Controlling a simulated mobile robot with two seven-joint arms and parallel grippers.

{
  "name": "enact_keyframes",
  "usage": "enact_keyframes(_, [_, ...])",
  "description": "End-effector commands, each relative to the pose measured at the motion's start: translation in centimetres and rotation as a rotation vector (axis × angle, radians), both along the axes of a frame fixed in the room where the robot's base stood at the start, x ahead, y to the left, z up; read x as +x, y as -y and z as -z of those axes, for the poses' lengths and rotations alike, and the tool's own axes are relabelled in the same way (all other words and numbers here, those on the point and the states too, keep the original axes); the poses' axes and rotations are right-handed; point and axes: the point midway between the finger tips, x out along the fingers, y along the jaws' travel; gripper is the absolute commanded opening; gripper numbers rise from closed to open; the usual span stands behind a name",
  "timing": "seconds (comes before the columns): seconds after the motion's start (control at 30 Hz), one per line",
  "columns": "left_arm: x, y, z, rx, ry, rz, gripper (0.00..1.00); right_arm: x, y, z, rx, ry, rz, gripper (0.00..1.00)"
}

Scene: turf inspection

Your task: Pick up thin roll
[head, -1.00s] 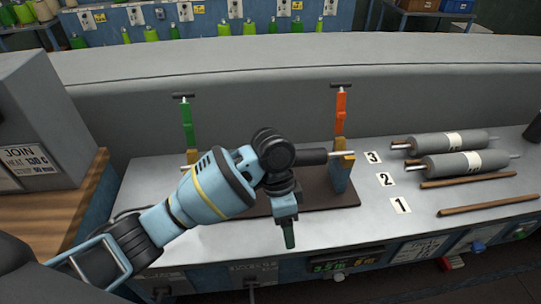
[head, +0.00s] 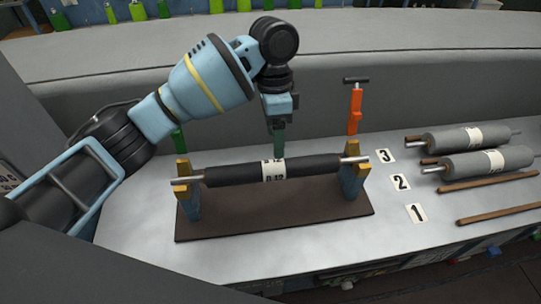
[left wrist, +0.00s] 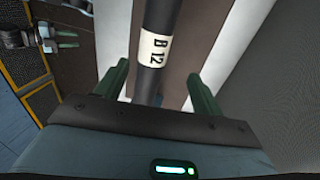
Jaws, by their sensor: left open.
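The thin roll (head: 225,173) is a dark cylinder with metal shaft ends and a white label that reads B 12 in the left wrist view (left wrist: 151,85). It lies across two upright supports on a brown base plate (head: 275,217). My left gripper (head: 278,146) points down over the middle of the roll, open and empty. In the left wrist view its two fingers (left wrist: 160,84) stand apart, one on each side of the roll. What seems to be my right gripper (left wrist: 66,39) shows small at the upper left there, away from the roll.
Two thicker grey rolls (head: 455,139) (head: 485,161) lie at the right, with wooden sticks (head: 490,183) nearby. Number cards 1, 2 and 3 (head: 401,182) lie between. An orange clamp handle (head: 355,108) stands behind the right support; a green one (head: 178,140) stands at the left.

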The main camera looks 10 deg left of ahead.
Motion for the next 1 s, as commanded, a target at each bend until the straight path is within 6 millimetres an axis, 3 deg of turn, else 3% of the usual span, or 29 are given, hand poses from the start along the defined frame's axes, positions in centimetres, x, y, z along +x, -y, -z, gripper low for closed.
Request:
enact_keyframes(0.2, [0.0,0.0,0.2,0.001,-0.001,0.0,0.68,0.0,0.0,0.0,0.001,0.0,0.002,0.36])
enact_keyframes(0.47, [-0.5,0.1,2.4,0.001,-0.003,0.0,0.68,-0.8,0.0,0.4,0.0,-0.017,0.001,0.36])
enact_keyframes(0.67, [-0.7,0.2,2.8,0.001,0.0,0.0,0.68,-0.8,0.0,0.3,0.0,-0.016,0.002,0.36])
enact_keyframes(1.0, [-2.3,0.4,6.9,0.001,0.0,-0.001,0.68,-0.3,0.0,0.0,0.0,-0.005,0.001,0.36])
